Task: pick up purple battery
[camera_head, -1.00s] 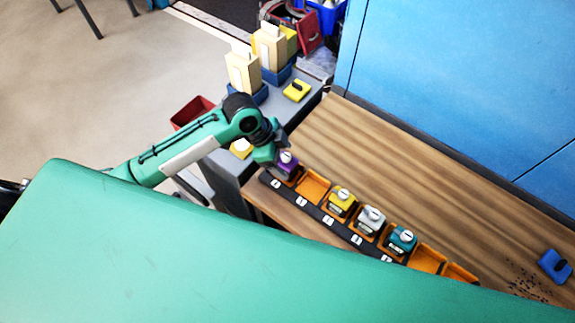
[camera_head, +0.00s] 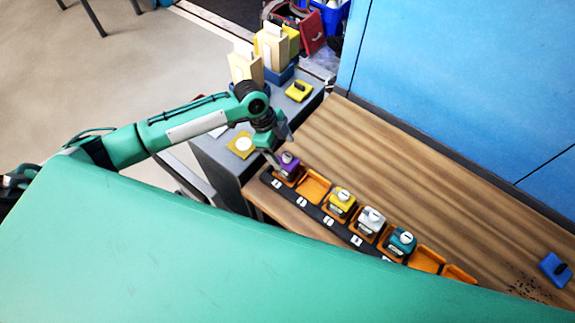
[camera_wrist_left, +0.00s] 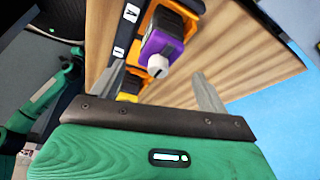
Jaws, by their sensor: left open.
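The purple battery (camera_head: 288,164) sits in the first orange slot at the left end of the battery row on the wooden bench. It has a white knob on top. In the wrist view the purple battery (camera_wrist_left: 163,45) shows ahead of my fingers, roughly between their lines. My left gripper (camera_head: 277,155) is just above and beside the battery. In the wrist view the left gripper (camera_wrist_left: 158,85) is open with nothing between its fingers. My right gripper is not in view.
The row also holds a yellow battery (camera_head: 342,202), a white battery (camera_head: 371,219) and a teal battery (camera_head: 401,241); some slots are empty. A blue object (camera_head: 556,268) lies at the bench's right. A blue wall (camera_head: 470,90) stands behind the bench (camera_head: 400,160).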

